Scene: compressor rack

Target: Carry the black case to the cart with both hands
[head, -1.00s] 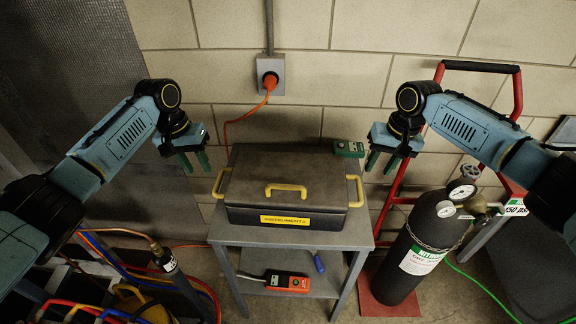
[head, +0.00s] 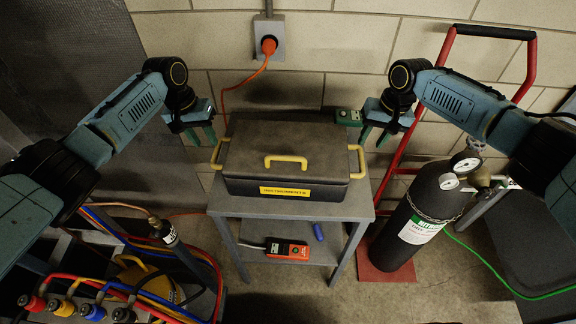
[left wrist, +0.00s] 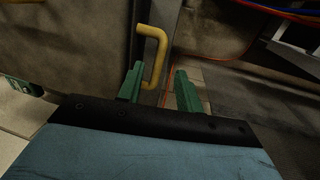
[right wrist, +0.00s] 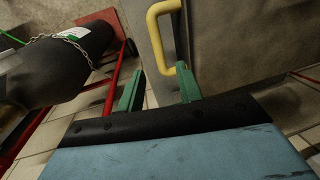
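The black case (head: 290,150) with the yellow label (head: 285,191) lies closed on a small grey cart-like table (head: 230,205). It has a yellow handle on its front and one at each end. My left gripper (head: 203,138) is open and empty, just above and behind the left end handle (head: 219,153); the handle also shows near its fingers in the left wrist view (left wrist: 154,50). My right gripper (head: 372,138) is open and empty, above and behind the right end handle (head: 356,160), which shows close to a finger in the right wrist view (right wrist: 164,30). Neither gripper visibly grasps a handle.
A black gas cylinder (head: 412,225) on a red hand truck (head: 440,90) stands to the right. Hoses and coloured fittings (head: 95,312) fill the lower left. An orange device (head: 288,250) lies on the lower shelf. An orange cord (head: 240,84) runs down the wall behind.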

